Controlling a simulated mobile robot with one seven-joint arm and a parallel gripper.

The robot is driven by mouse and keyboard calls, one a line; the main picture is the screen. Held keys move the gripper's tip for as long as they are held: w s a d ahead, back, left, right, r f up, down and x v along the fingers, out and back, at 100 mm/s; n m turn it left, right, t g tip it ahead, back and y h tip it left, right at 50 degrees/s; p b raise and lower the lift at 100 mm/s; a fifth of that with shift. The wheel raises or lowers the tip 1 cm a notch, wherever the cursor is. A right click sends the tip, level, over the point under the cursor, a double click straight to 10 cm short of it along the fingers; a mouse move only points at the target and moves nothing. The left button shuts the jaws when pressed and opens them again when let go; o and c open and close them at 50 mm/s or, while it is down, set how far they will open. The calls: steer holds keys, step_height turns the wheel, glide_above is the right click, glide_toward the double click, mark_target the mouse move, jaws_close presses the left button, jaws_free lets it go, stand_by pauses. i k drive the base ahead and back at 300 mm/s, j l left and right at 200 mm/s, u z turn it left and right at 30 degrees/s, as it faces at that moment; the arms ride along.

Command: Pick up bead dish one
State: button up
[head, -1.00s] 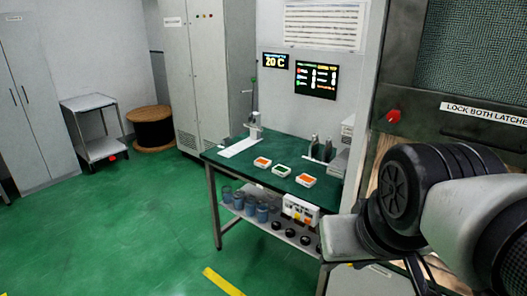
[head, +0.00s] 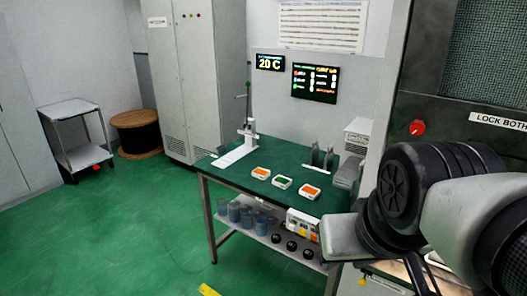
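Three small white dishes stand in a row on the green bench top (head: 235,186). The left dish (head: 261,173) has orange contents, the middle dish (head: 282,182) green, and the right dish (head: 309,191) orange. I cannot read any label that tells which one is bead dish one. My arm reaches in from the right side of the head view, apart from the dishes. The fingers of my gripper cannot be made out.
A white stand (head: 247,135) is at the bench's back left, and dark upright tools (head: 322,158) are at the back right. Blue containers (head: 247,215) sit on the lower shelf. A trolley (head: 76,137) and cable drum (head: 137,132) stand far left.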

mark_target(280, 181)
steer(key=i+j+z, duration=0.15)
steer(key=i+j, duration=0.3)
steer(key=i+j+z, duration=0.1)
steer(key=i+j, duration=0.35)
steer(key=i+j+z, duration=0.15)
steer(key=i+j, duration=0.25)
steer(key=j, duration=0.15)
steer(key=i+j+z, duration=0.15)
steer(key=i+j, duration=0.25)
steer(key=j, duration=0.15)
steer(key=i+j+z, duration=0.1)
steer(key=j, duration=0.4)
steer(key=i+j+z, duration=0.1)
steer(key=j, duration=0.4)
steer(key=i+j+z, duration=0.1)
steer(key=j, duration=0.4)
steer(key=i+l, duration=0.1)
steer(key=l, duration=0.15)
steer(key=i+l+u, duration=0.1)
steer(key=l, duration=0.15)
